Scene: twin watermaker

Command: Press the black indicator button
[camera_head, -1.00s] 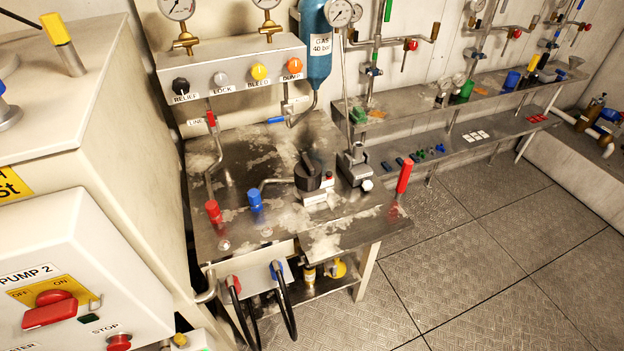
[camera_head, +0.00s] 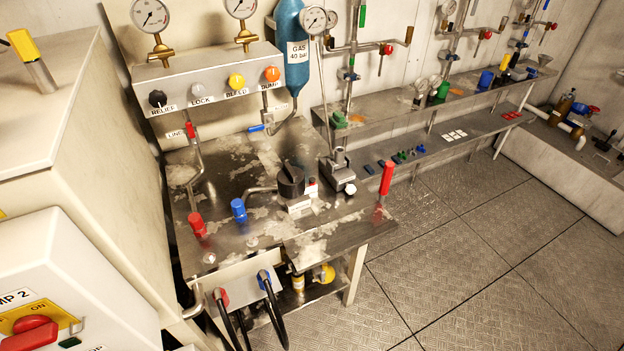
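A black round knob (camera_head: 158,98) sits at the left end of the grey panel (camera_head: 215,68), above the label RELIEF. To its right on the panel are a white knob over LOCK, a yellow one over BLEED and an orange one over DUMP. A larger black round part (camera_head: 291,181) stands on the steel bench (camera_head: 240,205), with a small red and white piece beside it. I cannot tell which black part is the indicator button. My gripper is not in view.
A white PUMP 2 box (camera_head: 75,275) with a red switch (camera_head: 30,335) fills the lower left. Red (camera_head: 197,223) and blue (camera_head: 239,210) handles and a red lever (camera_head: 387,178) rise from the bench. The tiled floor (camera_head: 480,260) at right is clear.

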